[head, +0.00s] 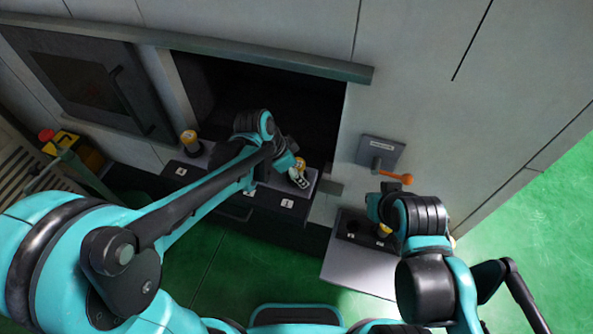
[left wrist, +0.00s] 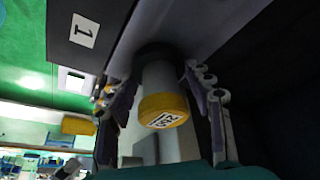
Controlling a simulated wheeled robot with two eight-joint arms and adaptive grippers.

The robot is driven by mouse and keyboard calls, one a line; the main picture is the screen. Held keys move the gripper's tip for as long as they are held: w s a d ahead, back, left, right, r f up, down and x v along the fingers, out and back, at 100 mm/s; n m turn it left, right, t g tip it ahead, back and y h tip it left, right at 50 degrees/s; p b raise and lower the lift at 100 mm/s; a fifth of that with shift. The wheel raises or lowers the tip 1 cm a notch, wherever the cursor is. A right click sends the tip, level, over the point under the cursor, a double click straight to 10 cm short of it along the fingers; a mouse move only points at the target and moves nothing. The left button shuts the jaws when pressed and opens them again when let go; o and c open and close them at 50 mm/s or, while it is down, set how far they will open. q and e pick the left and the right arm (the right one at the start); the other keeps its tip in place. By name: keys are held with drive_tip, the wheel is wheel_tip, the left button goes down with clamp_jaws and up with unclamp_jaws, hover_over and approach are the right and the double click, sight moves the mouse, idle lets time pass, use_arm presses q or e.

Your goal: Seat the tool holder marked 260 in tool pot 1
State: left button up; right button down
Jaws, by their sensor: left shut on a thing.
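A tool holder with a grey body and yellow cap (left wrist: 163,108) stands at the pot beside the label 1 (left wrist: 84,30).
Another yellow-capped holder (head: 189,137) stands at the left end of the pot shelf (head: 225,189). A third yellow cap (head: 384,230) shows on the side table (head: 358,268) by my right arm. An orange-handled lever (head: 395,177) sticks out from the wall. The dark machine opening (head: 305,110) lies behind the shelf.

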use_arm(q)
drive_tip(key=o, duration=1.6)
drive_tip(key=p+v, duration=0.2)
drive_tip(key=v, duration=0.4)
drive_tip(key=d+p+v, duration=0.1)
drive_tip(key=p+v, duration=0.1)
drive_tip(key=v, duration=0.4)
drive_tip(key=w+d+r+p+v, duration=0.1)
drive_tip(key=v, duration=0.5)
drive_tip(key=shift+r+p, duration=0.25)
drive_tip(key=shift+p, duration=0.15)
